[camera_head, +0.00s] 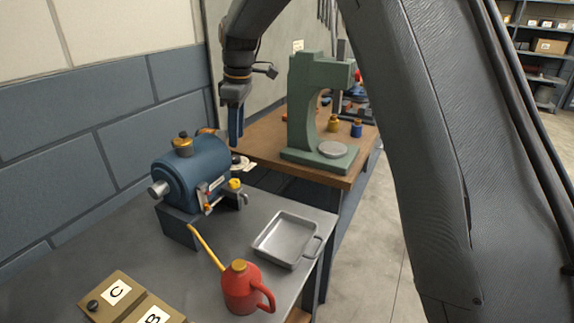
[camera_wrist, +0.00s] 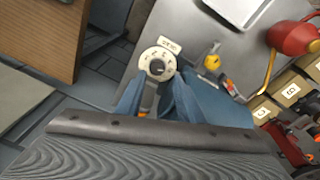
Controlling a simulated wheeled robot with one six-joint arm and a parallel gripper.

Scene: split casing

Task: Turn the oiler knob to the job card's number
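The blue casing (camera_head: 190,172) stands on the grey bench with a brass cap on top. At its right end is a white numbered dial (camera_head: 240,163); the wrist view shows it as a round dial (camera_wrist: 158,55) with a dark knob (camera_wrist: 156,68) at its centre. A small label (camera_wrist: 168,44) sits beside it, too small to read. My gripper (camera_head: 236,143) points down above the dial. In the wrist view its blue fingers (camera_wrist: 157,88) are apart, with the dial beyond their tips. I cannot tell whether they touch the knob. I cannot identify the job card.
A red oil can (camera_head: 243,288), a grey tray (camera_head: 287,240) and lettered boxes (camera_head: 118,293) occupy the grey bench. A green press (camera_head: 302,115) stands on the wooden bench (camera_head: 262,137) behind. A yellow knob (camera_head: 235,184) is close below the dial.

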